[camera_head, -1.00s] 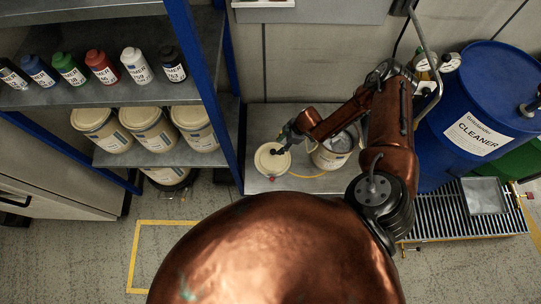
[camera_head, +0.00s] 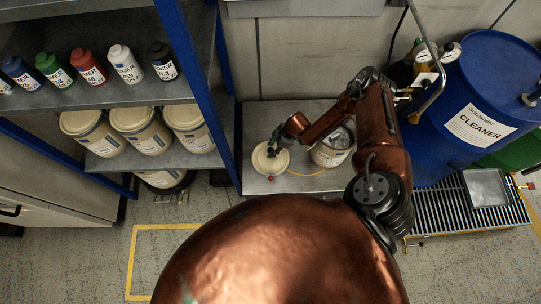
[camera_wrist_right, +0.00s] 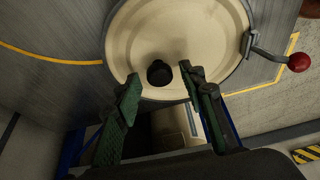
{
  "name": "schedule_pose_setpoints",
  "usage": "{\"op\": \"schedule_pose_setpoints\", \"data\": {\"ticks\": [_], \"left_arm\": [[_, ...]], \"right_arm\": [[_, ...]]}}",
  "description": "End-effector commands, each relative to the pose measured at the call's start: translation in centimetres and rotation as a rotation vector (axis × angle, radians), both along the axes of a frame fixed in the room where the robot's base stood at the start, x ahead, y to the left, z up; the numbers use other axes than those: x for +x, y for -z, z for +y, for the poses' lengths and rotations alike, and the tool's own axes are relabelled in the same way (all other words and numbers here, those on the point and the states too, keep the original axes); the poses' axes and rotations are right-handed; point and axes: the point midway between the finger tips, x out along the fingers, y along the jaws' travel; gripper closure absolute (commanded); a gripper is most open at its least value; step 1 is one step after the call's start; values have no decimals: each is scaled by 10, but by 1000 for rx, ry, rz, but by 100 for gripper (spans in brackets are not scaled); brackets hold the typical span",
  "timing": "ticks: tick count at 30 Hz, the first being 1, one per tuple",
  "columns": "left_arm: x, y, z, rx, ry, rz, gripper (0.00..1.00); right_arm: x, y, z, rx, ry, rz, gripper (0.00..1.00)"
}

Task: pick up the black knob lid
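My right gripper (camera_head: 273,149) is over the lid. In the wrist view its two green-padded fingers (camera_wrist_right: 160,75) are spread, one on each side of the knob in the picture, with gaps to it. Whether the fingertips are level with the knob is unclear. My left gripper is not in view.
A red-balled lever (camera_wrist_right: 299,62) sticks out beside the lid. An open pail (camera_head: 328,157) stands close right of it under my right arm. A blue drum (camera_head: 470,110) is further right. A shelf with bottles and cream pails (camera_head: 137,128) stands left.

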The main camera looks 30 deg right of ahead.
Motion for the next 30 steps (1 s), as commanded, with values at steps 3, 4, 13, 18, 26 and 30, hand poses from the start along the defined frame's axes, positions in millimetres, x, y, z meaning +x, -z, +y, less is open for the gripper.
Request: {"op": "schedule_pose_setpoints", "data": {"ticks": [3,4,13,18,26,30], "left_arm": [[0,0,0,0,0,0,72],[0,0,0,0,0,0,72],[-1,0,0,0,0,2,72],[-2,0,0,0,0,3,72],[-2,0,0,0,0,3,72],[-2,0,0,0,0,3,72]], "right_arm": [[0,0,0,0,0,0,72],[0,0,0,0,0,0,74],[0,0,0,1,0,1,95],[0,0,0,1,0,1,100],[0,0,0,1,0,-1,100],[0,0,0,1,0,-1,100]]}}
